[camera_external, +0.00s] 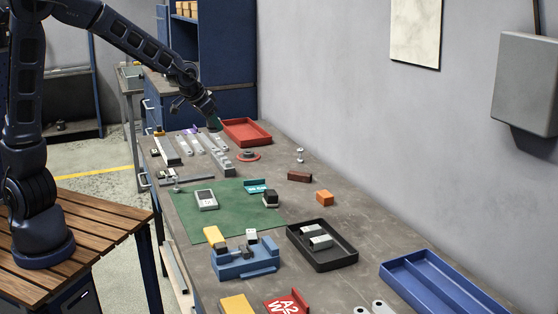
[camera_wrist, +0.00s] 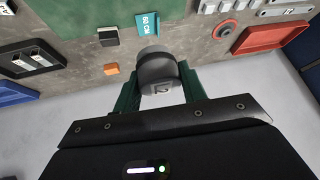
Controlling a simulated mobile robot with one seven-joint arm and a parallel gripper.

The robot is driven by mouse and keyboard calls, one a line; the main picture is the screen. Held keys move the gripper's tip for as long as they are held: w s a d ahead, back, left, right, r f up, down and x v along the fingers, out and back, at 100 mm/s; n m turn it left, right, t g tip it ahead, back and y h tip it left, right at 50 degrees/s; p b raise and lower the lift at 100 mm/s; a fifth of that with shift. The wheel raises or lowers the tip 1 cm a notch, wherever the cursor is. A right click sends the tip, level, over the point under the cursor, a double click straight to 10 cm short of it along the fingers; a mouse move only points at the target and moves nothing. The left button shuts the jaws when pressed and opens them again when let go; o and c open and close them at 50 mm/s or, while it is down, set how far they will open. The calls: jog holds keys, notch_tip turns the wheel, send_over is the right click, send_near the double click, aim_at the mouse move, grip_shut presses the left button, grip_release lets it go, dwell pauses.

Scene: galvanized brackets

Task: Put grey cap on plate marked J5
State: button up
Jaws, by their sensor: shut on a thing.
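My gripper (camera_wrist: 160,88) has green fingers and is shut on a dark grey rounded piece, which I take for the grey cap (camera_wrist: 157,68). The cap sits between the fingertips in the wrist view, clear of the bench. In the external view my gripper (camera_external: 213,124) is above the far end of the bench, near the red tray; the cap cannot be made out there. Several light grey marked plates (camera_external: 184,146) lie in a row below and left of my gripper. I cannot read J5 on any.
A red tray (camera_external: 225,125) is beside my gripper. A red disc (camera_external: 240,157) with a grey centre lies nearby. An orange block (camera_external: 324,197) and black tray (camera_external: 345,257) are closer to the camera.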

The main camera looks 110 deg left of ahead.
jog(key=s+d+f, duration=0.2)
jog(key=d+f, duration=0.1)
send_near(211, 195)
jog(key=shift+x, duration=2.7)
dwell(0.5)
jog(key=shift+w+f, duration=0.1)
jog(key=shift+w, duration=0.05)
jog(key=o, duration=1)
jog(key=shift+v, duration=2.05)
jog(key=v, duration=0.6)
